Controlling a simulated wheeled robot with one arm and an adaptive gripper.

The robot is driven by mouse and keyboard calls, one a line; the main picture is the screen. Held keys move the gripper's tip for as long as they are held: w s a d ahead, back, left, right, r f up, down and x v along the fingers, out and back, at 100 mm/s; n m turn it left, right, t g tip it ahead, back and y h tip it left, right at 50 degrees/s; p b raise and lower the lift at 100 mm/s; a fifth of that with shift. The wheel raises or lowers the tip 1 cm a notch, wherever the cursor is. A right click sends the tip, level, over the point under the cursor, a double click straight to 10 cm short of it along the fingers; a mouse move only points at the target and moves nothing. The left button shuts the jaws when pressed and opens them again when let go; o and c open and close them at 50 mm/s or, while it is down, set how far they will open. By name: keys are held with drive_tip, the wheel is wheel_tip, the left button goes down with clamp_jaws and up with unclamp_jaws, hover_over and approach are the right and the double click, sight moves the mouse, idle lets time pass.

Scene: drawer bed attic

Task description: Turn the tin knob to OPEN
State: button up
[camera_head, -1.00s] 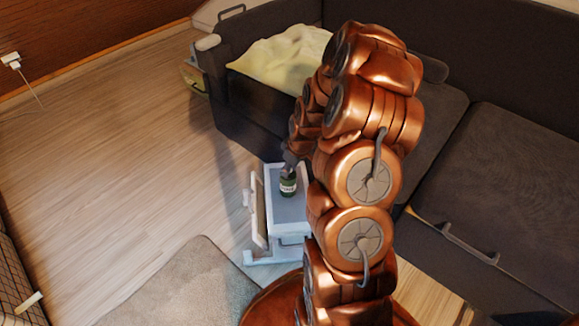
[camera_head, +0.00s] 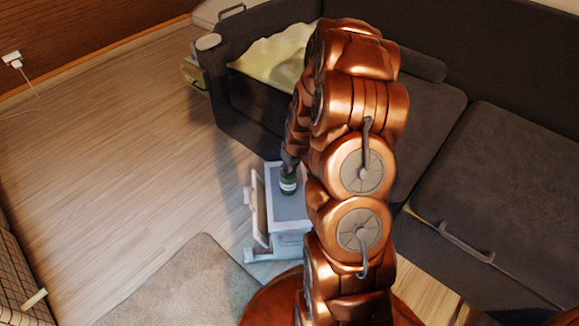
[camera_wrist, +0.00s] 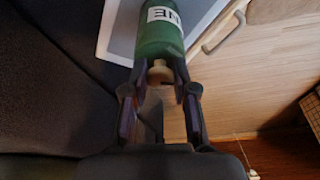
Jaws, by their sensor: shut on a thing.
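A green tin (camera_head: 288,184) with a white label stands upright on a small white side table (camera_head: 263,205). In the wrist view the tin (camera_wrist: 160,35) shows part of its label lettering, and its pale beige knob (camera_wrist: 159,73) faces me. My gripper (camera_wrist: 160,84) has one dark finger on each side of the knob and is shut on it. In the head view my gripper (camera_head: 289,162) is over the tin's top, and the knob is hidden there. I cannot read any OPEN mark or tell the knob's angle.
A dark grey sofa (camera_head: 440,160) with a cream blanket (camera_head: 272,52) stands behind and to the right of the table. A grey rug (camera_head: 190,285) lies in front. The wooden floor (camera_head: 130,150) to the left is clear. A woven basket (camera_head: 15,270) is at the left edge.

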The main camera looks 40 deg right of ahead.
drive_tip(key=shift+r, duration=0.1)
drive_tip(key=shift+m+h+p, duration=0.3)
drive_tip(key=shift+m+p, duration=0.4)
drive_tip(key=shift+m, duration=0.3)
drive_tip(key=shift+m, duration=0.3)
drive_tip(key=o, duration=1)
drive_tip(key=shift+c, duration=0.2)
drive_tip(key=v, duration=1.1)
drive_tip(key=shift+r, duration=0.4)
